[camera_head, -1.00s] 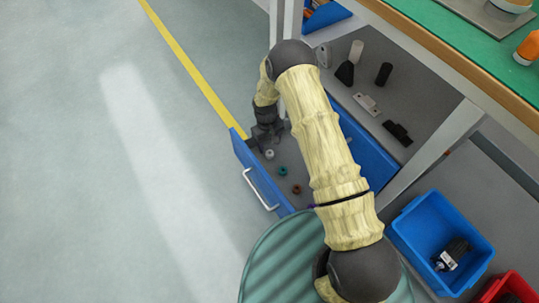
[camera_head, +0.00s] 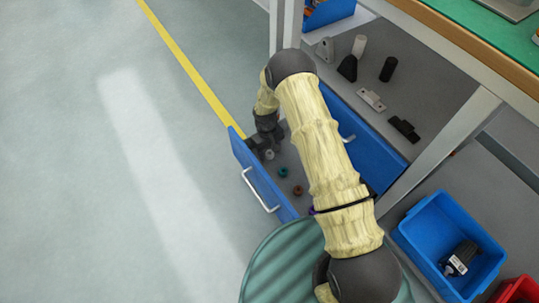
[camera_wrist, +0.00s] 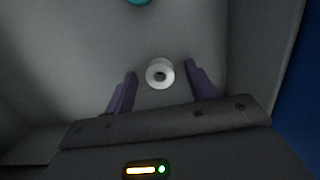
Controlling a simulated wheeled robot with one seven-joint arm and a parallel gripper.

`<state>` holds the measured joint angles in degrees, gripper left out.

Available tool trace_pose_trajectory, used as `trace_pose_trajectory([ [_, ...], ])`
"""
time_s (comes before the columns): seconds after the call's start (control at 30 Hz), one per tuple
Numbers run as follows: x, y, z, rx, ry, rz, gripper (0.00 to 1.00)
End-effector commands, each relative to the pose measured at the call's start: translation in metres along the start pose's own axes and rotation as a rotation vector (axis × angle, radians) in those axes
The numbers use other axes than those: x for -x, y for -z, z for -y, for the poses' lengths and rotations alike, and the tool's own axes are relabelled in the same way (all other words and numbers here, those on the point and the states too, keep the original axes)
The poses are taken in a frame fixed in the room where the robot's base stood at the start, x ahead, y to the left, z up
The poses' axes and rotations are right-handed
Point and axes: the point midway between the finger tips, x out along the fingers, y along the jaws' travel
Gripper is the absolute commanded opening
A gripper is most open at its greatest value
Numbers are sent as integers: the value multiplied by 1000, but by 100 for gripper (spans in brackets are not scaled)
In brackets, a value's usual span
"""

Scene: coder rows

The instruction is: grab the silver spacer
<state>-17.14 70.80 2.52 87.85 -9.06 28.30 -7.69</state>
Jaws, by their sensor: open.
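The silver spacer (camera_wrist: 160,73) is a small pale ring with a dark hole, lying on the grey floor of the open blue drawer (camera_head: 262,182). It also shows in the head view (camera_head: 269,155), close beside my gripper (camera_head: 265,146). In the wrist view my gripper (camera_wrist: 161,82) is open, its two purple-grey fingers apart. The spacer appears between the fingertips, one on each side, and no contact shows. How high the fingers are above the drawer floor is hard to tell.
A teal ring (camera_head: 283,172) and a brown ring (camera_head: 298,190) lie farther along the drawer. The drawer's walls stand close around my gripper. Dark and pale parts, such as a black block (camera_head: 403,129), lie on the shelf. A blue bin (camera_head: 425,232) stands at right.

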Motion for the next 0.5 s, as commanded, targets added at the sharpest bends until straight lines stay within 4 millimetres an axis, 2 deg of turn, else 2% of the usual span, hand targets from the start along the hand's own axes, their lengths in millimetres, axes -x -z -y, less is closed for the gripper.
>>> trace_pose_trajectory([
  [0.2,0,0,0,0,0,0,56],
  [0.27,0,0,0,0,0,0,46],
  [0.43,0,0,0,0,0,0,12],
  [0.47,0,0,0,0,0,0,7],
  [0.5,0,0,0,0,0,0,7],
])
